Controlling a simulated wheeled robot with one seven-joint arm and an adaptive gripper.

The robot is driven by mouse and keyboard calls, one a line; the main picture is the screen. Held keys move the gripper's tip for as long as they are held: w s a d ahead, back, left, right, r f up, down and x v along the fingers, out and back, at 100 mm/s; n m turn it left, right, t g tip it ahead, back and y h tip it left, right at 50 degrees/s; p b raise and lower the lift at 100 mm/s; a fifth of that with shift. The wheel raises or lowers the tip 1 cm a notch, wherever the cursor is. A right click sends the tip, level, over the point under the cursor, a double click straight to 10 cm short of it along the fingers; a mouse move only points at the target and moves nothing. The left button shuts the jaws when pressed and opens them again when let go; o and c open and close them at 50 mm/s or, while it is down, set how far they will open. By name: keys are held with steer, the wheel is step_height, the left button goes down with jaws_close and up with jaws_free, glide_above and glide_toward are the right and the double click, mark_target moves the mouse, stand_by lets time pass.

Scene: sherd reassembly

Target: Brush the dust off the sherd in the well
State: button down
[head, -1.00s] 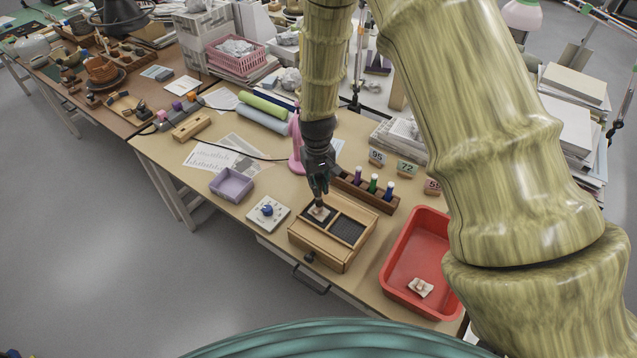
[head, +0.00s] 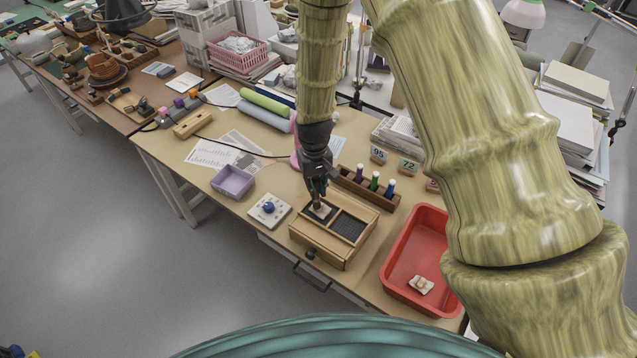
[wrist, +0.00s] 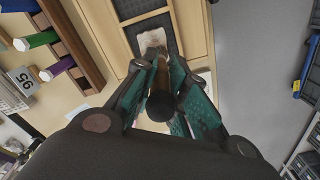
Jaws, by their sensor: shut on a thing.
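A wooden box (head: 318,246) with two dark wells stands near the table's front edge. The pale sherd (head: 325,212) lies in its left well; in the wrist view the sherd (wrist: 151,39) shows just beyond my fingers. My gripper (head: 317,195) points down over this well. In the wrist view my gripper (wrist: 160,100) is shut on a brush (wrist: 161,75), seen nearly end-on with a dark round butt. Dust on the sherd is too small to make out.
A red tray (head: 398,290) with a pale piece (head: 421,285) stands right of the box. A white plate with a blue knob (head: 269,209) and a lilac tray (head: 233,182) are left.

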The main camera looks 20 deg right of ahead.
steer(key=shift+f, duration=0.1)
steer(key=shift+p, duration=0.3)
steer(key=shift+w+d, duration=0.55)
steer(key=shift+d, duration=0.2)
steer(key=shift+s+a+p, duration=0.4)
steer(key=shift+s+a, duration=0.15)
steer(key=shift+a, duration=0.2)
steer(key=shift+w+d, duration=0.55)
steer(key=shift+d, duration=0.2)
steer(key=shift+s+a, duration=0.55)
steer(key=shift+a, duration=0.2)
steer(key=shift+w+d, duration=0.55)
steer(key=shift+d, duration=0.2)
stand_by(0.9)
steer(key=shift+r, duration=0.2)
